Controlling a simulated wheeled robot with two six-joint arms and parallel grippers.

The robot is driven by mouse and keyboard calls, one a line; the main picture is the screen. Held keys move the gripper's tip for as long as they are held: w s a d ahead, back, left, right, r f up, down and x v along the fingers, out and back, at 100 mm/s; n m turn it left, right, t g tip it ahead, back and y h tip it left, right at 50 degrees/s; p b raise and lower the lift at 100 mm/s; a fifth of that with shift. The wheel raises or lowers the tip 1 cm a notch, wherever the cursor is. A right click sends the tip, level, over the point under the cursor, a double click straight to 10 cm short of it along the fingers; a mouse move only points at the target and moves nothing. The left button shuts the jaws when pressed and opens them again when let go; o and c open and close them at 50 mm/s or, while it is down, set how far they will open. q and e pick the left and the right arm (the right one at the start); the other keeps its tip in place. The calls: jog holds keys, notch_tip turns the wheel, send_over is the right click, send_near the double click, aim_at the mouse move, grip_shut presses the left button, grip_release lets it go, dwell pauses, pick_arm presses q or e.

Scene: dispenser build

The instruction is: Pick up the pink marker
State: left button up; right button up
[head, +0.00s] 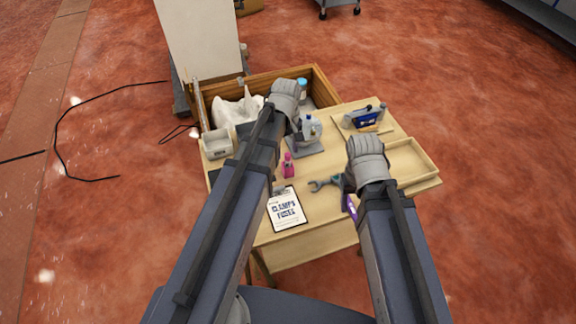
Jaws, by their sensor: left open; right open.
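No thing is clearly recognisable as a pink marker. A small pink upright object (287,167) with a narrow top stands mid-table; it looks more like a bottle. A slim purple object (351,208) shows beside my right forearm, partly hidden by it. My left gripper (285,92) is open over the far part of the table, near the wooden tray, beyond the pink object. My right gripper (365,150) is open above the table's right part, right of the pink object. The fingertips of both are hard to make out, and nothing shows held.
The wooden table (310,238) carries a wrench (325,184), a clipboard sign (287,208), a clear bottle on a grey stand (306,145), a blue item (367,118) and a shallow tray (420,181). A deep wooden box (322,88) with white cloth is behind. A cable (57,150) lies on the floor.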

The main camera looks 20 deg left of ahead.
aim_at(288, 154)
pick_arm(q)
jog(key=shift+f, duration=0.15)
jog(key=f+b, duration=0.5)
jog(key=shift+w+d+f, duration=0.1)
jog(key=shift+w+f, duration=0.1)
jog(key=shift+r, duration=0.1)
grip_shut()
dwell(0.3)
